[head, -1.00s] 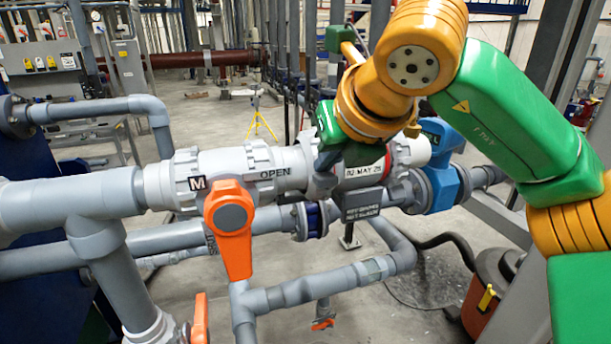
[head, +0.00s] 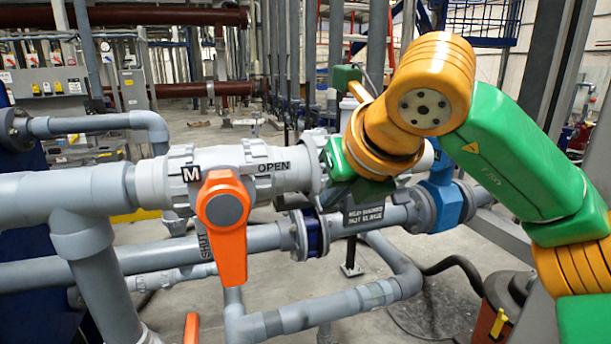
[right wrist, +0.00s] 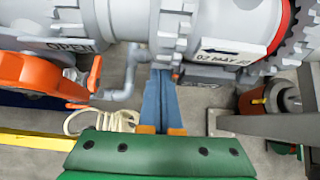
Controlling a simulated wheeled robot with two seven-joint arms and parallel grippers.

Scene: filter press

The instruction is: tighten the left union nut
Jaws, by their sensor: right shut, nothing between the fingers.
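A white ribbed union nut (head: 313,160) sits on the grey pipe just right of the valve body marked OPEN, partly hidden by my right gripper. Another ribbed nut (head: 180,175) sits at the valve's left end; I cannot tell which the task calls left. My right gripper (right wrist: 163,78) is shut and empty, its blue fingers together, with the tips close to the underside of the nut beside the label. Contact is unclear. My left gripper is out of view.
An orange valve handle (head: 225,220) hangs down in front of the pipe. A blue fitting (head: 443,195) is to the right. Lower grey pipes (head: 300,315) run beneath. A reddish bucket (head: 502,300) stands on the floor at right.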

